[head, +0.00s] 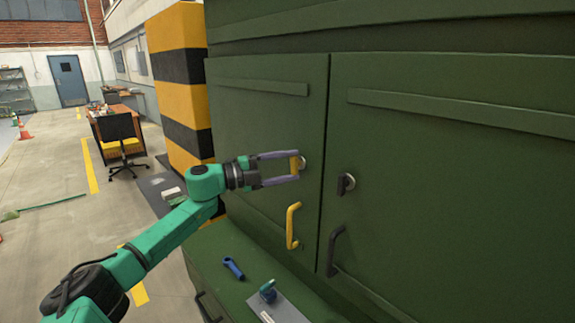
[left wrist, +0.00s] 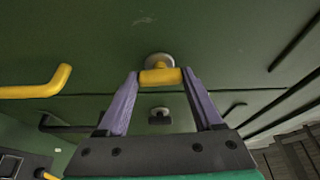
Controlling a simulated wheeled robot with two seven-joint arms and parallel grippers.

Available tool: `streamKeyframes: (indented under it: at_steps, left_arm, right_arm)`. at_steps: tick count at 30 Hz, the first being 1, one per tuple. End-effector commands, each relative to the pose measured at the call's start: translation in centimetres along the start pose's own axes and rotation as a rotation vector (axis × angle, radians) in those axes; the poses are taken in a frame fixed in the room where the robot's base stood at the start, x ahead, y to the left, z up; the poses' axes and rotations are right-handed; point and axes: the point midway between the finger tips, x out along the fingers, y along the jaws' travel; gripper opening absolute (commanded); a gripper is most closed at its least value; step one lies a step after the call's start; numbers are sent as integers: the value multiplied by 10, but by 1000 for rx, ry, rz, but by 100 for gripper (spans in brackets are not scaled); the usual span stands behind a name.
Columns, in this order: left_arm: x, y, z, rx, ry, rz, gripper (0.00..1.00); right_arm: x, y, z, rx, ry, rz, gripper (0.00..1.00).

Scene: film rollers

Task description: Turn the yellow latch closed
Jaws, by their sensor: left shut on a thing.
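The yellow latch (head: 293,165) sits on a round metal base on the left door (head: 265,120) of a green cabinet. My left gripper (head: 298,166) reaches in from the left, with its two purple-grey fingers closed on the latch, one at each end. In the left wrist view the yellow latch (left wrist: 160,76) spans between the fingertips of the left gripper (left wrist: 159,75), just in front of its round base. In the head view the latch stands roughly upright between the fingers. My right gripper is not in view.
A yellow handle (head: 292,226) is below the latch. A black latch (head: 346,184) and black handle (head: 335,250) are on the right door. A blue tool (head: 233,268) and a grey plate (head: 286,311) lie on the green ledge below. A striped pillar (head: 178,80) stands left of the cabinet.

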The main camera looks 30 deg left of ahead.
Motion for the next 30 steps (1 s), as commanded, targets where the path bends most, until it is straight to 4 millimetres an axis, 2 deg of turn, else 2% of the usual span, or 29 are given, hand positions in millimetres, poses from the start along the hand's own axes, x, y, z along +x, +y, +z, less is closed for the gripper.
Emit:
streamKeyframes:
  at_steps: [17, 18, 19, 20, 30]
  left_arm:
    - [0, 0, 0, 33, 0, 14, 12]
    - [0, 0, 0, 32, 0, 14, 83]
    - [0, 0, 0, 32, 0, 14, 94]
    - [0, 0, 0, 32, 0, 14, 98]
    - [-3, 2, 0, 32, -1, 14, 98]
  right_arm:
    - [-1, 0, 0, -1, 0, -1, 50]
    - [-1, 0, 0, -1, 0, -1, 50]
    - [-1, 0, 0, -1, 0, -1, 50]
    - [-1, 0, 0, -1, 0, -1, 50]
    - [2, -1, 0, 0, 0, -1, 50]
